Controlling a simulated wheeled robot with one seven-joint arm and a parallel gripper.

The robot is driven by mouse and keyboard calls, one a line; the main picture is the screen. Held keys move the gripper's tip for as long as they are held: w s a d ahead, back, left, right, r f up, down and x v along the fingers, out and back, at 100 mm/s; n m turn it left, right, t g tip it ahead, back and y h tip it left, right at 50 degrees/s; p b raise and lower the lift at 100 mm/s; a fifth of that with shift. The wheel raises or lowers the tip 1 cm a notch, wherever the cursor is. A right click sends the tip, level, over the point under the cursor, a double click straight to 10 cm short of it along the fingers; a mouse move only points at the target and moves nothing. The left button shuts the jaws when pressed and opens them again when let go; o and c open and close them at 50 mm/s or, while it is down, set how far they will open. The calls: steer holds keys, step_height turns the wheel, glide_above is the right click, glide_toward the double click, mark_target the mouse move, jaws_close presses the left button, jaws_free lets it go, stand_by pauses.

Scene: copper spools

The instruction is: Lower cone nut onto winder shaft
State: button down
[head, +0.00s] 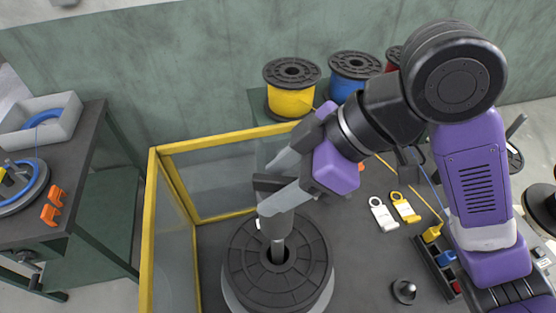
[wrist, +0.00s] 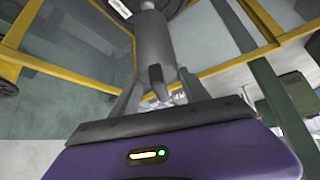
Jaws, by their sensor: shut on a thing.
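My gripper (head: 272,207) is above the winder, pointing down, with its fingers closed on the upper end of a grey, tapered cylindrical piece, which I take as the cone nut (head: 277,226). In the wrist view the cone nut (wrist: 156,42) is between and beyond the fingers (wrist: 158,90), with its narrow end away from me. The winder shaft (head: 278,252) is a thin grey post directly below it, at the centre of a large black spool (head: 250,275). The nut looks in line with the shaft; I cannot tell whether they touch.
A yellow-framed guard (head: 151,225) surrounds the winder's left and back. A dark cone-shaped piece (head: 404,290) lies on the bench at the right. White (head: 383,214) and yellow (head: 405,208) tags lie near my arm. Yellow (head: 291,101) and blue (head: 352,88) wire spools stand behind.

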steer(key=shift+f+b, duration=1.8)
steer(key=shift+f, duration=0.3)
steer(key=shift+d, duration=0.1)
steer(key=shift+f, duration=0.1)
steer(key=shift+f+b, duration=1.15)
steer(key=shift+f, duration=0.65)
steer(key=shift+f+b, duration=1.25)
steer(key=shift+f, duration=0.5)
